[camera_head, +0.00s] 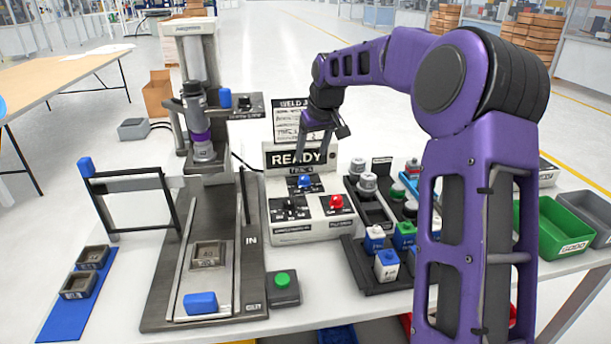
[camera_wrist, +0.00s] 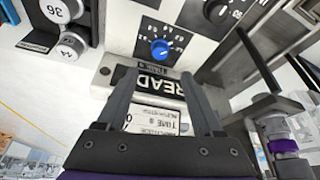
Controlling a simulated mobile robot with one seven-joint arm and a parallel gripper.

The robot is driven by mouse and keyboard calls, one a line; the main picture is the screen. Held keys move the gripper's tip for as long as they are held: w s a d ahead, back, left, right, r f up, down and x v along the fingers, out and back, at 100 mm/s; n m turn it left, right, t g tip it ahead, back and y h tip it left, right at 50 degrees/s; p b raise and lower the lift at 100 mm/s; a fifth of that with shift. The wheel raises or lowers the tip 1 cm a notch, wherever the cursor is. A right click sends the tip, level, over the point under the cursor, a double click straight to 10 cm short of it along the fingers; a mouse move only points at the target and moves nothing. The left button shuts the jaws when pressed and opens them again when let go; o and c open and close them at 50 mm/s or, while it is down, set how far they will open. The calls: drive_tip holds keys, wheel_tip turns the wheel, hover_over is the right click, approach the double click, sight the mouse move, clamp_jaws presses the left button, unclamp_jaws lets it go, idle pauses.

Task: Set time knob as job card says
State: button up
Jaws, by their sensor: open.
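The time knob (camera_head: 304,181) is a blue dial on the front of a white control box (camera_head: 312,228), just below the READY display (camera_head: 297,157). In the wrist view the knob (camera_wrist: 160,48) shows whole, with scale marks around it and a TIME label beside it; its exact setting is too small to read. The job card (camera_head: 295,118) stands behind the box, partly hidden by my gripper. In the wrist view the card (camera_wrist: 155,118) shows between my fingers with a TIME line, its value unclear. My gripper (camera_head: 313,155) is open and empty, above and apart from the knob.
A black knob (camera_head: 290,205) and a red button (camera_head: 336,201) sit below the blue knob. The welding stand (camera_head: 207,172) and gate frame are to the left. Racks with capped electrodes and small bottles (camera_head: 387,265) stand close on the right. A green button box (camera_head: 283,286) is in front.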

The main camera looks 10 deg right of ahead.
sight(304, 176)
drive_tip(key=x, duration=1)
drive_tip(key=shift+w+f+b, duration=0.1)
drive_tip(key=shift+w+b, duration=0.05)
drive_tip(key=shift+b, duration=0.25)
clamp_jaws()
